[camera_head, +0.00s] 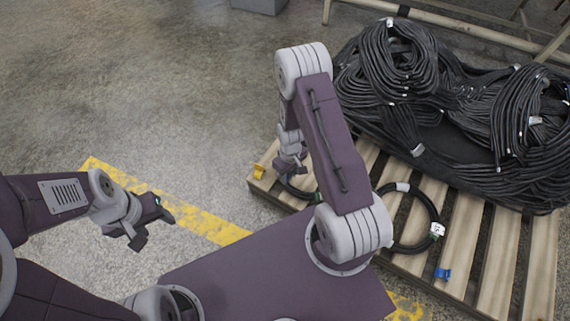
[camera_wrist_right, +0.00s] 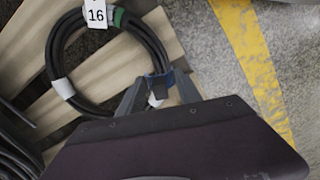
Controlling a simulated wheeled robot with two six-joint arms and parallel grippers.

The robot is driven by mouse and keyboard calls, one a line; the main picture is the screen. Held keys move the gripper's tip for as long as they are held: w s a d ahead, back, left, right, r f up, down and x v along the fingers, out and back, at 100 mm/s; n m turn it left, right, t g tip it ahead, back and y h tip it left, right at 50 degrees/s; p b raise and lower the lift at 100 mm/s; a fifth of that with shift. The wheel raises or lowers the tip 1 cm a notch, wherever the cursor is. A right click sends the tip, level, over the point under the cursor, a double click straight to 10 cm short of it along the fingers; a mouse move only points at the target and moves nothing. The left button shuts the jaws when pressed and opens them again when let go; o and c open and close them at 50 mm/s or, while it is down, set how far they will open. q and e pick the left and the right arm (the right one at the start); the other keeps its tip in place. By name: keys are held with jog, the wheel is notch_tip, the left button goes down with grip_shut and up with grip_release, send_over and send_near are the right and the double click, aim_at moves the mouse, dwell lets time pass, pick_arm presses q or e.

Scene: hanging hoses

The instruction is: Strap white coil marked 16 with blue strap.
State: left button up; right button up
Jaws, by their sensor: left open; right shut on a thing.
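The coil marked 16 (camera_wrist_right: 57,57) is a black hose loop on the wooden pallet in the right wrist view. Its white tag (camera_wrist_right: 96,14) reads 16, beside a green band (camera_wrist_right: 118,17); a white band (camera_wrist_right: 64,88) wraps its side. A blue strap (camera_wrist_right: 158,82) is at the coil's lower right, between my right gripper's fingers (camera_wrist_right: 157,92), which are shut on it. Whether the strap fully circles the hose is unclear. In the head view my right gripper (camera_head: 290,160) is low at the pallet's left corner, by a partly hidden coil (camera_head: 299,190). My left gripper (camera_head: 152,226) is open and empty above the floor.
Another black coil (camera_head: 411,248) with a white tag (camera_head: 437,230) lies right of my right arm. A separate blue strap (camera_head: 443,274) and a yellow strap (camera_head: 259,171) lie on the pallet (camera_head: 462,235). A large hose pile (camera_head: 400,70) fills the back right. Floor at left is clear.

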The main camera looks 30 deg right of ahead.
aim_at(289, 184)
jog(key=shift+w, duration=0.1)
dwell(0.3)
jog(key=shift+p, duration=0.35)
jog(key=shift+f+b, duration=1.2)
jog(key=shift+f, duration=0.75)
jog(key=shift+f, duration=0.25)
jog(key=shift+f+b, duration=0.55)
jog(key=shift+f, duration=0.4)
jog(key=shift+f+b, duration=0.4)
jog(key=shift+f, duration=0.25)
